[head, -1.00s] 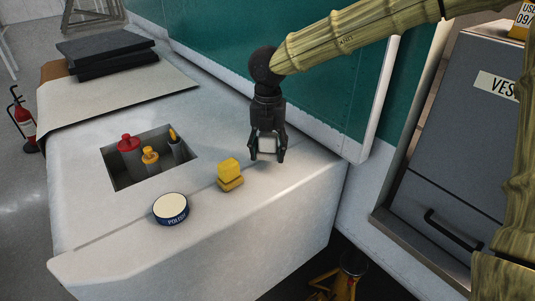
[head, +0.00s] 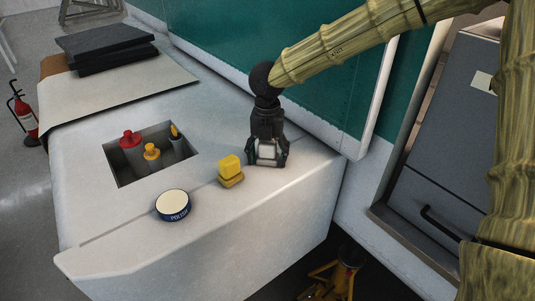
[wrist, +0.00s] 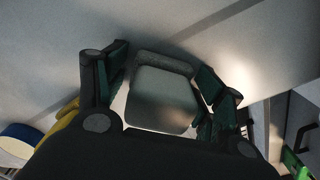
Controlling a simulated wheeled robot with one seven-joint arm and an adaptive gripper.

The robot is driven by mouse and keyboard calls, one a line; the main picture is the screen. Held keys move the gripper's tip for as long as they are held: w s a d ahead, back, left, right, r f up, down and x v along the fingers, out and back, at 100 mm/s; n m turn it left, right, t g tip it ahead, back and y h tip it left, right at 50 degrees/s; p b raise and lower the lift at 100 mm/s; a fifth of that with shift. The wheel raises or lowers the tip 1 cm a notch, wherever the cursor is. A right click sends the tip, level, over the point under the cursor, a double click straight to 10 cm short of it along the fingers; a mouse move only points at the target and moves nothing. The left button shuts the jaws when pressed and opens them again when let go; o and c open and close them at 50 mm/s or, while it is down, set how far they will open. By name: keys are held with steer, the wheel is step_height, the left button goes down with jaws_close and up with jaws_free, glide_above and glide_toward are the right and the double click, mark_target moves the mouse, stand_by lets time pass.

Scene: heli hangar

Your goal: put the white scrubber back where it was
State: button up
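The white scrubber (head: 267,151) is at the right end of the white ledge, between the fingers of my gripper (head: 268,160). In the wrist view the pale scrubber (wrist: 161,97) lies between the two dark fingers with green pads (wrist: 162,88). The fingers look spread, with a light gap beside the scrubber on the left; the right pad is very close to its edge. The scrubber appears to be at the ledge surface, but its underside is hidden. A yellow scrubber (head: 230,168) stands on the ledge to the left of my gripper.
A round polish tin (head: 173,206) sits near the ledge's front edge. A recess (head: 120,174) holds red and yellow-topped bottles. The green panel (head: 330,85) rises behind my gripper. A grey cabinet (head: 440,160) stands at the right.

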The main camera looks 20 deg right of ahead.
steer(key=shift+r, duration=0.1)
step_height(320, 180, up, 12)
steer(key=b, duration=0.3)
steer(key=shift+r, duration=0.1)
stand_by(0.4)
steer(key=shift+r, duration=0.1)
